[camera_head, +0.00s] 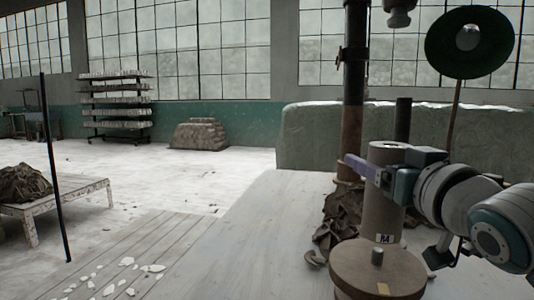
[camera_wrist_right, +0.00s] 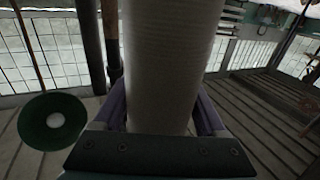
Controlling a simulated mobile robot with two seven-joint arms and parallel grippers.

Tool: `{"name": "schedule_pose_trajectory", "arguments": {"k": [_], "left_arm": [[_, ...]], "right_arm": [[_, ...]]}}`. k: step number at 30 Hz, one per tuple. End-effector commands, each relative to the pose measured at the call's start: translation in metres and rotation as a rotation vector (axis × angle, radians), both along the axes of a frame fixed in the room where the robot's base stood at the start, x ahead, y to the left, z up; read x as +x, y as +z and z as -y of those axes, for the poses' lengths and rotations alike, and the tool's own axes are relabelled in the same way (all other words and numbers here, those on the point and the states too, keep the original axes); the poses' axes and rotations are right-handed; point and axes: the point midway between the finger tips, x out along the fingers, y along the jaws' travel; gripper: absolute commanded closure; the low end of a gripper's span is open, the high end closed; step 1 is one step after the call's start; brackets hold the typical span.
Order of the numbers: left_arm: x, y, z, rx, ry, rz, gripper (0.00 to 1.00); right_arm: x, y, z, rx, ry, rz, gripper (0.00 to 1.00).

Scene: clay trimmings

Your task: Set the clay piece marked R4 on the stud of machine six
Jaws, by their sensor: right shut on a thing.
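The clay piece (camera_head: 384,212) is a tall grey-brown cylinder with a hole in its top and a label reading R4 near its lower end. It stands upright in the head view. My right gripper (camera_head: 378,176) is shut around its upper part; the purple fingers lie on both sides of the clay (camera_wrist_right: 170,60) in the right wrist view. The metal stud (camera_head: 377,256) rises from a round brown disc (camera_head: 350,268) in front of the piece. The stud is bare. My left gripper is out of view.
A dark post (camera_head: 354,90) stands behind the clay, with crumpled dark material (camera_head: 340,222) at its foot. A green disc on a rod (camera_head: 470,42) rises at the upper right. A low table (camera_head: 70,200) stands left.

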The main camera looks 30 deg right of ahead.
Motion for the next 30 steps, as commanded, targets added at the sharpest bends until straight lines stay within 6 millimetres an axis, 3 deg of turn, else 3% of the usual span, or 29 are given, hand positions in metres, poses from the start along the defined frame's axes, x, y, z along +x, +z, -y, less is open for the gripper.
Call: {"name": "schedule_pose_trajectory", "arguments": {"k": [8,30], "left_arm": [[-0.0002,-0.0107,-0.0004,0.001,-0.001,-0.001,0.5],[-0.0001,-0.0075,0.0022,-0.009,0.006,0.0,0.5]], "right_arm": [[0.0,-0.0131,0.0,-0.002,0.0,0.005,1.0],[0.0003,-0.0123,0.0,-0.001,0.0,0.005,1.0]]}}
